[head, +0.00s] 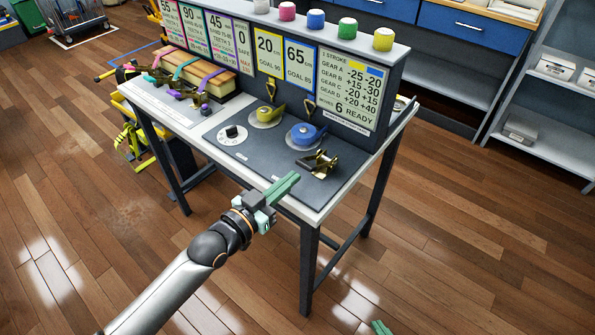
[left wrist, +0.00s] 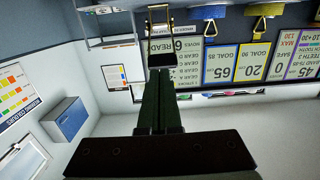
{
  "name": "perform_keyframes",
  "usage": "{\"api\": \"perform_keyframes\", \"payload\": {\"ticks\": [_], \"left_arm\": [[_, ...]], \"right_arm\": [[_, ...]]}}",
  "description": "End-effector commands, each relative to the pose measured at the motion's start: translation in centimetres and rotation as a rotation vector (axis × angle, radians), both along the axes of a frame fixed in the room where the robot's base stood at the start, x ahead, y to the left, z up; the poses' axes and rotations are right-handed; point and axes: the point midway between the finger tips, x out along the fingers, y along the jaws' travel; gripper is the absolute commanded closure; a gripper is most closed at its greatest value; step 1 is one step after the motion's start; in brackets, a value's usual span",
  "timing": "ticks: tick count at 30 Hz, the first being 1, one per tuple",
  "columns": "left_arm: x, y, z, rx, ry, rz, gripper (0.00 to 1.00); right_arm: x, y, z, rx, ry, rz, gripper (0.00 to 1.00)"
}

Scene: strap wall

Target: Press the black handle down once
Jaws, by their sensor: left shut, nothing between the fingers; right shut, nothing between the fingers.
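A small brass-coloured ratchet device with a dark handle (head: 318,163) sits on the grey panel near the front right corner of the table. In the left wrist view a brass and black frame (left wrist: 160,47) shows just beyond my fingertips and looks like the same device. Only a green tip of my right gripper (head: 381,327) shows at the bottom edge.
A blue spool (head: 306,133), a yellow spool (head: 265,115) and a white dial (head: 232,134) lie beside the device. Behind them stands an upright board with number cards (head: 347,92) and coloured knobs on top. Straps (head: 185,70) lie at left. Floor in front is clear.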

Motion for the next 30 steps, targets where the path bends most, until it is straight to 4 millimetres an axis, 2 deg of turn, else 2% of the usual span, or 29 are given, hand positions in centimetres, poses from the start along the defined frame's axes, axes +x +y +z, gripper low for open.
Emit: {"api": "perform_keyframes", "payload": {"ticks": [1, 6, 12, 30], "left_arm": [[-1.0, 0.8, -0.5, 0.002, -0.001, 0.001, 1.00], [-3.5, 2.6, -1.0, -0.001, -0.004, 0.000, 1.00], [-4.9, 3.6, -1.3, -0.004, -0.007, 0.001, 1.00], [-5.1, 3.8, -1.2, -0.006, -0.010, 0.001, 1.00]], "right_arm": [[-0.1, 0.0, -0.5, -0.001, 0.004, 0.000, 1.00], [-0.1, 0.0, -0.9, -0.001, 0.006, 0.000, 1.00], [-0.1, 0.0, -1.1, -0.001, 0.006, 0.000, 1.00], [0.0, 0.0, -1.0, -0.002, 0.004, 0.000, 1.00]]}}
